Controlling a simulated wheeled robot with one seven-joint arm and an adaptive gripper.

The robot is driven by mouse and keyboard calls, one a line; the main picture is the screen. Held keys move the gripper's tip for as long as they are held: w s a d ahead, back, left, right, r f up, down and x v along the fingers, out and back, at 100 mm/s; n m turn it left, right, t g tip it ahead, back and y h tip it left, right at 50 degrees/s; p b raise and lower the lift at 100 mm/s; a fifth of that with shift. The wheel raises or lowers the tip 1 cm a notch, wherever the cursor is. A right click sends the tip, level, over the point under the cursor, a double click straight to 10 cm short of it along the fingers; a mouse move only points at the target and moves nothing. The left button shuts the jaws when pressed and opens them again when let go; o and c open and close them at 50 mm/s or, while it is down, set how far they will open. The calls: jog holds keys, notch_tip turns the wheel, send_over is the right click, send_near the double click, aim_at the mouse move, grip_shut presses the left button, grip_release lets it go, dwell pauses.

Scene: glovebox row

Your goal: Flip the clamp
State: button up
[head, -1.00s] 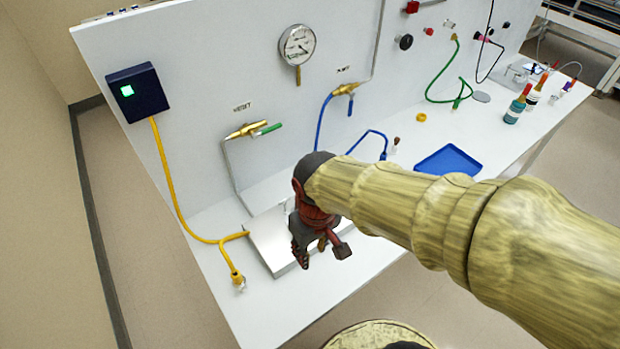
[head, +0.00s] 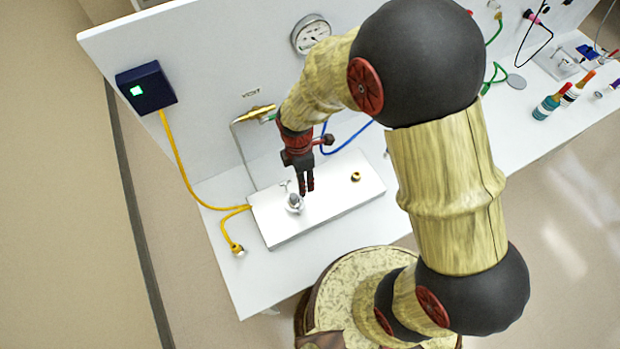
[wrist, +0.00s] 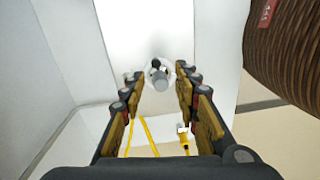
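The clamp seems to be the small grey fitting with a round pale base (head: 294,204) on the white plate (head: 335,203); its exact shape is too small to tell. In the wrist view, its rounded grey end (wrist: 158,74) shows between and beyond my fingertips. My gripper (head: 306,187) points down just above and to the right of it in the head view. In the wrist view, the two fingers stand apart with nothing held between them. I cannot tell whether a finger touches the clamp.
A brass fitting (head: 355,176) sits on the plate to the right. A yellow hose (head: 189,192) runs from a dark box (head: 145,88) to the bench at left. The vent valve (head: 258,113) and gauge (head: 311,34) are on the back panel. Bottles (head: 546,106) stand far right.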

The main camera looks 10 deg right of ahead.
jog(key=shift+w+n, duration=0.3)
jog(key=shift+n, duration=0.3)
jog(key=shift+s+a+n, duration=0.1)
jog(key=shift+a+n, duration=0.15)
jog(key=shift+n, duration=0.35)
jog(key=shift+s+d+f, duration=0.1)
jog(key=shift+d+f, duration=0.05)
jog(key=shift+f, duration=3.7)
jog(key=shift+c, duration=1.3)
grip_shut()
